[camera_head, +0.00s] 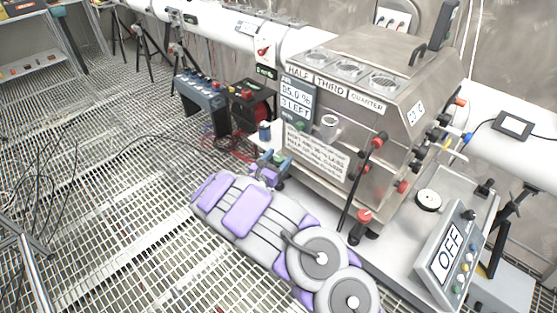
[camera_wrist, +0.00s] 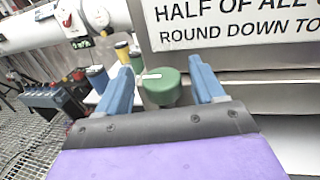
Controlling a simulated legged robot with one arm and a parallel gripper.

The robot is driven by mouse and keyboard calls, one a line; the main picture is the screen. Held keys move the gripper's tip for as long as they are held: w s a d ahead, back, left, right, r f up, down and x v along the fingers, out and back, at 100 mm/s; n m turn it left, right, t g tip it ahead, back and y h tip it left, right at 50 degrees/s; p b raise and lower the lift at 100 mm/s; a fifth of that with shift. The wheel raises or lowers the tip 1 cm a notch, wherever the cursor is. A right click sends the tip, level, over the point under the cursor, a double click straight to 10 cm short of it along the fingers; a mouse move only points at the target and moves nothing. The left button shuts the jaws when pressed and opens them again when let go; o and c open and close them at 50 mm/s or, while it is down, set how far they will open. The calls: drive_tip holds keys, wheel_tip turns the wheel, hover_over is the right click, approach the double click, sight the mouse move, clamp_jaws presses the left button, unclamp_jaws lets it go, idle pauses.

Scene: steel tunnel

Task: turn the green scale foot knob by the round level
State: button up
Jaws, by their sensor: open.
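A green knob (camera_wrist: 162,88) with a pale pointer mark on top stands at the base of the steel machine in the wrist view. My gripper (camera_wrist: 159,70) is open, with one blue finger on each side of the knob. I cannot tell whether the fingers touch it. In the head view my gripper (camera_head: 270,160) is at the machine's front left corner and the green knob is not clear there. A round white disc with a dark rim (camera_head: 428,200) lies on the steel platform at the right; I cannot tell whether it is the round level.
The steel machine (camera_head: 340,100) rises right behind my gripper. A red-topped knob (camera_head: 363,216) stands at its front right. A panel reading OFF (camera_head: 447,250) is at the right.

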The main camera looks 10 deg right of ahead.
drive_tip(key=shift+w+d, duration=0.25)
drive_tip(key=shift+c, duration=0.3)
drive_tip(key=c, duration=0.9)
